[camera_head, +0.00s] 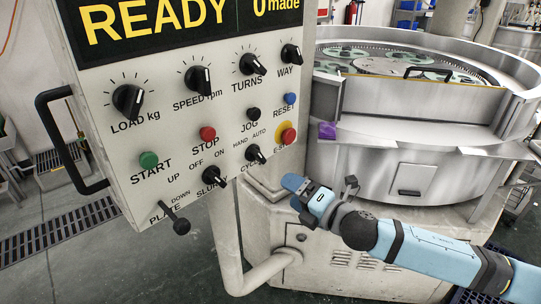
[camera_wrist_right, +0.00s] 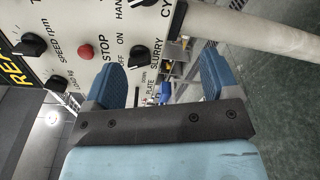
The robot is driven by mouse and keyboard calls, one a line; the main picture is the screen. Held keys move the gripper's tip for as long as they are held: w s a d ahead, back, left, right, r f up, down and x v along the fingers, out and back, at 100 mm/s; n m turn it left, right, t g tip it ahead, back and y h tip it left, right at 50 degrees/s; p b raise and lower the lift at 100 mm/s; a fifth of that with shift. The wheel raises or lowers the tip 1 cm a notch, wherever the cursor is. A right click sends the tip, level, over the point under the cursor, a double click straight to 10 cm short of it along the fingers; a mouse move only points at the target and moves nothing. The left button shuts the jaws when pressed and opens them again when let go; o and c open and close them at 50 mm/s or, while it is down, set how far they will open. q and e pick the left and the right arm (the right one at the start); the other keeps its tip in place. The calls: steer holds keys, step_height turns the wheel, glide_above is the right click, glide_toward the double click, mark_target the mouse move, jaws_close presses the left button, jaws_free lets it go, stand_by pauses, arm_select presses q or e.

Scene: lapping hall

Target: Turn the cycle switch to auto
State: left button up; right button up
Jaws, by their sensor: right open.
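The cycle switch (camera_head: 255,154) is a small black knob low on the right side of the pale control panel (camera_head: 110,105). HAND and AUTO are printed above it and its name below. Its pointer is too small to read surely. In the right wrist view, the cycle knob (camera_wrist_right: 168,2) is cut by the top edge. My right gripper (camera_head: 318,192) is open and empty, right of and below the switch, apart from the panel. Its two blue fingers (camera_wrist_right: 162,75) are spread in the wrist view. My left gripper is not in view.
The slurry knob (camera_head: 214,177), red-on-yellow stop button (camera_head: 287,134) and plate lever (camera_head: 174,219) are near the switch. A black handle (camera_head: 65,140) sticks out at the panel's left. The round lapping machine (camera_head: 400,165) stands behind my right arm.

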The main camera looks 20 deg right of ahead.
mark_target(261, 160)
steer(key=shift+n, duration=0.8)
steer(key=x, duration=0.4)
steer(key=d+r+p+x, duration=0.1)
steer(key=x, duration=0.3)
steer(key=r+p+x, duration=0.1)
steer(key=x, duration=0.3)
steer(key=shift+w+r, duration=0.2)
steer(key=shift+w, duration=0.5)
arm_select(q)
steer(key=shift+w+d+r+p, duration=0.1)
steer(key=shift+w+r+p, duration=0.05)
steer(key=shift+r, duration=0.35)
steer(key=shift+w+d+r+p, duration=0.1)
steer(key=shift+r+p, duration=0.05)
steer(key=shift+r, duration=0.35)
arm_select(e)
steer(key=shift+w+a, duration=0.2)
steer(key=shift+w, duration=0.45)
steer(key=c, duration=0.9)
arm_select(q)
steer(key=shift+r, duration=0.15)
